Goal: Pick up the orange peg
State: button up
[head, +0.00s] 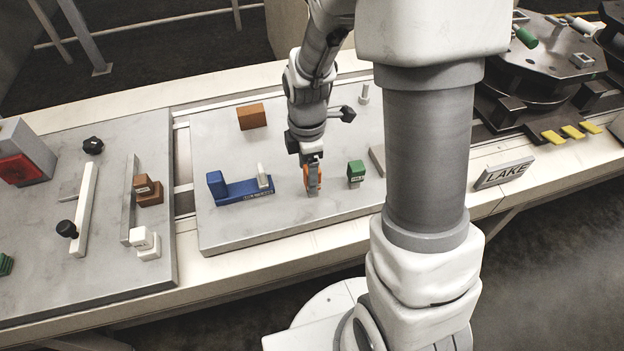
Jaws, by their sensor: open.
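The orange peg (307,179) stands on the grey marble plate (240,228), to the right of the blue fixture. My gripper (313,181) points straight down over it. One grey finger covers the middle of the peg, and orange shows on both sides of that finger. The jaws are open around or right beside the peg; the finger in front hides which. The peg's lower end and any contact with the fingers cannot be made out.
A blue fixture (232,191) with a white upright piece (262,175) stands left of my gripper. A green block (356,170) stands close on the right, and a brown block (252,116) lies behind. The plate's front strip is clear. My arm hides the plate's right part.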

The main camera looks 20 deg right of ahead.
jog(key=f, duration=0.2)
jog(key=d+f+b, duration=0.1)
jog(key=f, duration=0.2)
jog(key=shift+c, duration=0.3)
grip_shut()
